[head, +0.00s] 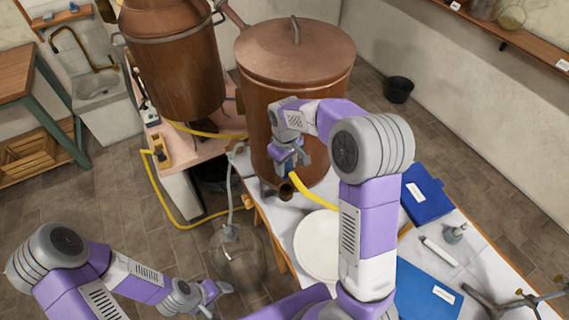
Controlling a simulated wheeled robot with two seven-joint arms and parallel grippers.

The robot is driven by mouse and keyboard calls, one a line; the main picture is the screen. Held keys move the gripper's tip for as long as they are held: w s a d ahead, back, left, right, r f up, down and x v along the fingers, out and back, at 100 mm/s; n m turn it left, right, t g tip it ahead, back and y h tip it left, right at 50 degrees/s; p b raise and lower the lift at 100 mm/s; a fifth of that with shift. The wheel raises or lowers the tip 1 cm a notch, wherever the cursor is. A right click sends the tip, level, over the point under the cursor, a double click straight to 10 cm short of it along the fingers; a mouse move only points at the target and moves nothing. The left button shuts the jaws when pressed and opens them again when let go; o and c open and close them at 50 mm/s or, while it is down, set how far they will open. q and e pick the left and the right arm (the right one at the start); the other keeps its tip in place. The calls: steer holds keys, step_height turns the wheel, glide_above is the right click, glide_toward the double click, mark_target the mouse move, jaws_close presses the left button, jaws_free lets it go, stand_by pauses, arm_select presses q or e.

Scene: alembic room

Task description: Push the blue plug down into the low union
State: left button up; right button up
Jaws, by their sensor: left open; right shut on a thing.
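The low union (286,191) is a short copper fitting at the foot of the large copper vessel (262,130), on its front side. My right gripper (291,163) reaches down in front of the vessel, just above the union. It is shut on the blue plug (291,169), of which only a small blue part shows between the fingers. A yellow hose (315,199) runs from beside the plug to the right, behind my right arm. I cannot tell whether the plug touches the union or is in it. My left gripper (222,290) is open and empty at the lower left, over the floor.
A white plate (318,246) lies on the table close to the union. A glass flask (237,258) with a pale tube stands left of the table. Blue folders (427,194), a white tube (440,251) and a small bottle (455,233) lie to the right. A second copper vessel (172,60) stands behind left.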

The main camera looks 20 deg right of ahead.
mark_target(286, 174)
steer(key=shift+s+f+b, duration=0.15)
steer(key=shift+f+b, duration=0.75)
steer(key=shift+f, duration=0.2)
step_height(286, 174, down, 3)
steer(key=shift+r+b, duration=0.15)
steer(key=shift+b, duration=0.9)
steer(key=shift+f+b, duration=1.4)
steer(key=shift+f, duration=1)
stand_by(3.3)
